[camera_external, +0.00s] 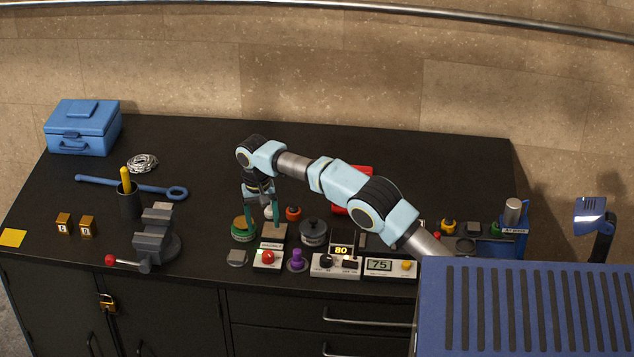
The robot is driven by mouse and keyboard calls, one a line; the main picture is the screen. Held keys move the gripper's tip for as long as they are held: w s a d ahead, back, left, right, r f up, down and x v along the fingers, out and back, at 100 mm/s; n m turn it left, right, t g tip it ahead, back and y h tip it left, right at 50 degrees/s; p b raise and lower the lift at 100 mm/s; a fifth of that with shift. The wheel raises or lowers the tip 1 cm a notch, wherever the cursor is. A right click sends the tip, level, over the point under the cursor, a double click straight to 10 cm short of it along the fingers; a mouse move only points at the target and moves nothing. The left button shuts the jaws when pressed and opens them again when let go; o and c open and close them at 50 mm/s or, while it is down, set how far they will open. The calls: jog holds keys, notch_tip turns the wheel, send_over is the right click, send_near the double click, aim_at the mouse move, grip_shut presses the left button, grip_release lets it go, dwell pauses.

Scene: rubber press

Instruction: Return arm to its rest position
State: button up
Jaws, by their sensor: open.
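My gripper (262,212) points down at the front middle of the black workbench (225,160). Its two green fingers are spread apart. They reach down among small items: a green round tin (243,229) at the left, a grey block (274,234) at the right finger, and a box with a red button (267,257) in front. I cannot tell whether the right finger touches the block. My arm (340,185) stretches left from the lower right, with its elbow bent above the bench.
Displays reading 80 (341,250) and 75 (379,265) stand right of the gripper. A purple knob (297,260) and a dark round pot (313,232) are close by. A vise (158,237), a blue wrench (110,183) and a blue toolbox (82,130) are left. The back middle is clear.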

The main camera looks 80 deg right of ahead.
jog(key=shift+a, duration=0.1)
jog(key=s+a+f+n+t, duration=0.1)
jog(key=s+a+n, duration=0.4)
jog(key=a, duration=0.4)
jog(key=s+a+f+n, duration=0.1)
jog(key=s+a+n, duration=0.1)
jog(key=s+a, duration=0.7)
jog(key=s+a+f+n, duration=0.2)
jog(key=s+a+n, duration=0.1)
jog(key=s+a, duration=0.3)
jog(key=s+a+f+n+t, duration=0.1)
jog(key=s+a+f+n, duration=0.1)
jog(key=s+a, duration=0.4)
jog(key=s+n, duration=0.1)
jog(key=s, duration=0.4)
jog(key=shift+s+f, duration=0.15)
jog(key=shift+f, duration=0.05)
